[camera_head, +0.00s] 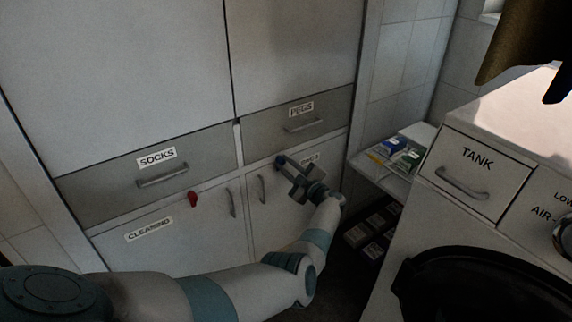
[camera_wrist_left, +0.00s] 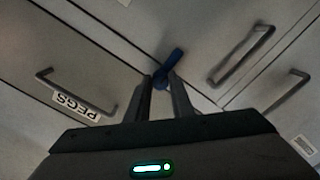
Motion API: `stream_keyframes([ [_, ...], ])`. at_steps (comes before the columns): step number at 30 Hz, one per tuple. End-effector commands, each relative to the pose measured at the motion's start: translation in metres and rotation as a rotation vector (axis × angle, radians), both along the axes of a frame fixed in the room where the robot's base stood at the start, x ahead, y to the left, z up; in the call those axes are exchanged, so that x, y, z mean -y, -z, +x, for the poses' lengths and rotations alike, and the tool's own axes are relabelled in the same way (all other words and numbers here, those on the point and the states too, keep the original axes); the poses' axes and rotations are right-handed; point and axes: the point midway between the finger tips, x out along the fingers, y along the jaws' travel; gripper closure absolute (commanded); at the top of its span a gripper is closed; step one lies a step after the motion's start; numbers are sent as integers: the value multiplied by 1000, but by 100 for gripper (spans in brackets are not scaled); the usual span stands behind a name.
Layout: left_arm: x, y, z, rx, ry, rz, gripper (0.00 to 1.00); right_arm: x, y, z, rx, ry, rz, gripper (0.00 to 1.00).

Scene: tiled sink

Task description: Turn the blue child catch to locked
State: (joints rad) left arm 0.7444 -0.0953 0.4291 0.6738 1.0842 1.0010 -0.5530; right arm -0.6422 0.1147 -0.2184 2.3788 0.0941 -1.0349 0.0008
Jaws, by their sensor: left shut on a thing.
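The blue child catch (camera_head: 279,160) sits on the cabinet front, near the seam below the drawer labelled PEGS and above a door handle. My left gripper (camera_head: 285,164) reaches it from the right and mostly covers it in the head view. In the left wrist view the blue catch (camera_wrist_left: 174,60) lies between the fingertips of my left gripper (camera_wrist_left: 164,78), and its blue end sticks out past them, slanting. The gripper is shut on it. Markings for locked are not readable. My right gripper is not in view.
A red catch (camera_head: 192,199) sits left, above the CLEANING door (camera_head: 150,232). Bar handles stick out from the SOCKS drawer (camera_head: 162,176), PEGS drawer (camera_head: 305,124) and doors. A shelf with small boxes (camera_head: 395,146) and a white TANK appliance (camera_head: 470,175) stand right.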

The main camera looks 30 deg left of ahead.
Motion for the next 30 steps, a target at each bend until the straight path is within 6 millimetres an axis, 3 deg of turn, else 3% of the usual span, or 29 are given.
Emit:
stream_keyframes([
  [11, 1, 2, 0, -9, 1, 0, 100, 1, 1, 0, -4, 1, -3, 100],
  [12, 1, 2, 0, -9, 1, 0, 75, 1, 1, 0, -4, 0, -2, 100],
  [14, 1, 2, 0, -9, 1, 0, 60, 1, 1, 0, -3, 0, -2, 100],
  [30, 3, 0, -2, -6, 1, 2, 60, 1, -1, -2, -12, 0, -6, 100],
])
